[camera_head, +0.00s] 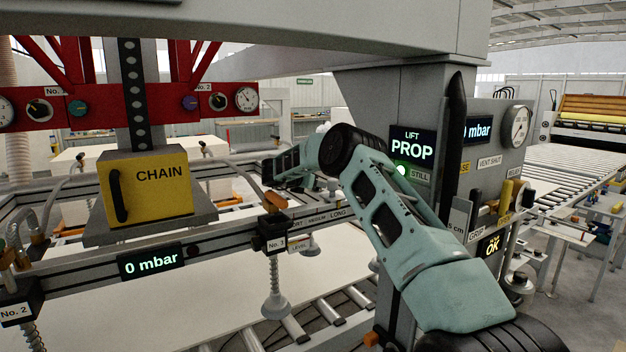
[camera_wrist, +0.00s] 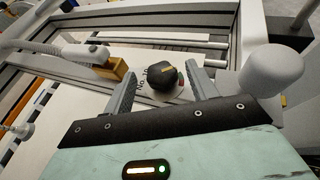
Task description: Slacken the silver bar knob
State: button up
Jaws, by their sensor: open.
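My gripper (camera_wrist: 162,71) is open in the wrist view, one finger on each side of a round black knob (camera_wrist: 160,78). The knob has a yellow mark on top and a "No. 1" label beside it. A gap shows between it and each finger; I cannot tell how deep the fingers reach. No knob shows clearly as a silver bar. In the head view my gripper (camera_head: 274,166) is over the frame's far side, its fingertips hard to make out, and the black knob there is not discernible.
An orange block (camera_wrist: 115,72) stands left of the fingers, and a pale rounded object (camera_wrist: 270,72) is close on the right. In the head view, the yellow CHAIN box (camera_head: 170,190) stands left of my arm and the PROP column panel (camera_head: 411,146) close behind it.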

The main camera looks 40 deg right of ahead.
jog(key=shift+d+f, duration=0.1)
jog(key=shift+d, duration=0.1)
jog(key=c, duration=1)
jog(key=shift+f+b, duration=0.15)
jog(key=shift+b, duration=0.4)
